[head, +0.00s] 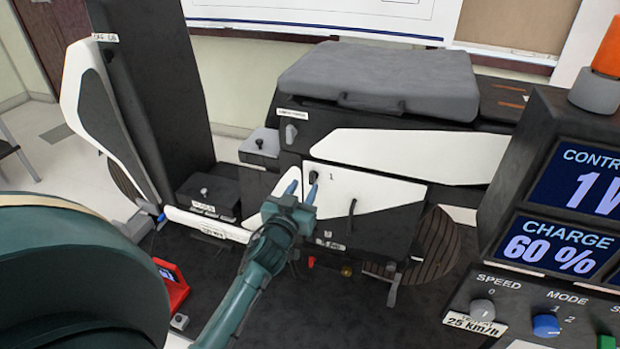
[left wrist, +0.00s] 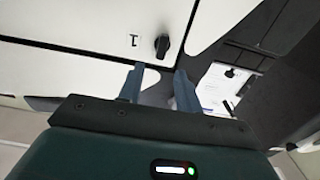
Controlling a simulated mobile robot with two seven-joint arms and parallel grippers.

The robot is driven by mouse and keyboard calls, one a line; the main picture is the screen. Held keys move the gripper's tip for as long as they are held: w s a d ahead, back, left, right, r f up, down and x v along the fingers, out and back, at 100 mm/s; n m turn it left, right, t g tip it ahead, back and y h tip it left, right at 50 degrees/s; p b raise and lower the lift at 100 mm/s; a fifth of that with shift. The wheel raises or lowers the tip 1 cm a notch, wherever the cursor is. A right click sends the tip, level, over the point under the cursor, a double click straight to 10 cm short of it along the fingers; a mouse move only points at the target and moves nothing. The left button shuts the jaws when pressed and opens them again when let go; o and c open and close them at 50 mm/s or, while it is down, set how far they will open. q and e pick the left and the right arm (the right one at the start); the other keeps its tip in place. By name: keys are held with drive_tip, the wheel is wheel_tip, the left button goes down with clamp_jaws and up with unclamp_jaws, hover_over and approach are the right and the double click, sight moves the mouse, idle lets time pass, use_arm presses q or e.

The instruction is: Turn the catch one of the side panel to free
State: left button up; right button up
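The side panel (head: 385,195), white above and black below, is closed on the flank of the chassis, with a dark handle (head: 351,214). Catch one (head: 313,178), a small black knob beside a printed "1", sits at its upper left corner. It also shows in the left wrist view (left wrist: 162,46), its grip bar running roughly up and down the picture. My left gripper (head: 301,187) is in front of this corner, its blue-grey fingers apart and empty. In the left wrist view, the catch lies just beyond and between the fingertips (left wrist: 160,69); I see no contact. My right gripper is out of view.
A grey seat cushion (head: 385,75) tops the chassis. A console (head: 560,200) with displays and knobs fills the right. A tall black backrest-like part (head: 155,80) stands at left. A red object (head: 172,287) lies on the dark mat (head: 345,315), which is mostly clear.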

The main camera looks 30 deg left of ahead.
sight(311, 175)
use_arm(q)
drive_tip(key=x, duration=0.5)
drive_tip(key=shift+w, duration=0.3)
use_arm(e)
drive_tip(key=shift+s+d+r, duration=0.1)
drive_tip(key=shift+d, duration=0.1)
use_arm(q)
drive_tip(key=shift+c, duration=0.5)
clamp_jaws()
